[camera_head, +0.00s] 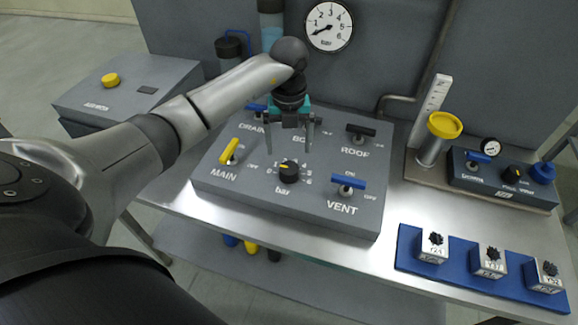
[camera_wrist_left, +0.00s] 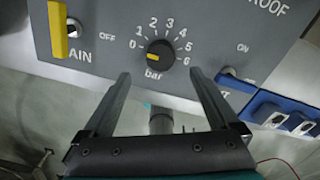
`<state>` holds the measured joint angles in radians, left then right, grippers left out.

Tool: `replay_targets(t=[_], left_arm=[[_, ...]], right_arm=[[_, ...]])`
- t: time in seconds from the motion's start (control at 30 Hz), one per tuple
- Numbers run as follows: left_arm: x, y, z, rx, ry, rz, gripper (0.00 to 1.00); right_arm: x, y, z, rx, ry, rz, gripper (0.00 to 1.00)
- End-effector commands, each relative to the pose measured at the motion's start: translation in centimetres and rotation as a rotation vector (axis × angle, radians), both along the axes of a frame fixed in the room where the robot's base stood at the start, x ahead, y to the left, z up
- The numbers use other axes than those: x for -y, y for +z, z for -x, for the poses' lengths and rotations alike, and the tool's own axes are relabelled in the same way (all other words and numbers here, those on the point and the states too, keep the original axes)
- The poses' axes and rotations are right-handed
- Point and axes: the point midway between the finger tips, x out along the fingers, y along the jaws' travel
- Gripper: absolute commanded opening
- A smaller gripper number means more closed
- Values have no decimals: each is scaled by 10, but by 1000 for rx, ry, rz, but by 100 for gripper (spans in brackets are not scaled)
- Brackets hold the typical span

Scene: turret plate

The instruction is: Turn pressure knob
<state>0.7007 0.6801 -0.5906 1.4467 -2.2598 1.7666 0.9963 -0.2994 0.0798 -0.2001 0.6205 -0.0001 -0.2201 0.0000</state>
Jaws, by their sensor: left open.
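The pressure knob (camera_head: 289,172) is a round black knob with a yellow mark, at the front middle of the grey panel (camera_head: 345,213). In the left wrist view the knob (camera_wrist_left: 160,54) sits inside a dial of 0 to 6 above "bar", its yellow mark on the left, near the 0 side. My left gripper (camera_head: 288,150) is open and empty, fingers pointing down over the panel. In the left wrist view its two fingers (camera_wrist_left: 160,73) reach up on either side of the knob's line, apart from it. My right gripper is not in view.
The yellow MAIN handle (camera_head: 229,151) is left of the knob, the blue VENT handle (camera_head: 348,182) right, and the black ROOF handle (camera_head: 360,130) behind right. A round gauge (camera_head: 329,26) hangs on the wall. A blue tray (camera_head: 408,249) with tagged blocks lies at front right.

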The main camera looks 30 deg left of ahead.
Motion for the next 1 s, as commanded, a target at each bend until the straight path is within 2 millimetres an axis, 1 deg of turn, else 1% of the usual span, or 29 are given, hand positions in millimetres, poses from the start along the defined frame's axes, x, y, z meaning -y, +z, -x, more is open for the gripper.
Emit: replay_targets(t=[0.03,0.2,0.3,0.4,0.6,0.87,1.0], left_arm=[[1,-12,1,-5,0,2,94],[1,-48,1,-3,1,2,94],[1,-65,1,-2,0,3,94],[1,-77,0,0,-1,4,94],[1,-88,0,1,-1,2,94],[1,-88,0,1,-1,2,94],[1,-88,0,2,-2,2,79]], right_arm=[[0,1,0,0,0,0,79],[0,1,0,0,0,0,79],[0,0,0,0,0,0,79],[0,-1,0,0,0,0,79],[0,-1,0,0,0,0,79],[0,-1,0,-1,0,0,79],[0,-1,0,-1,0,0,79]])
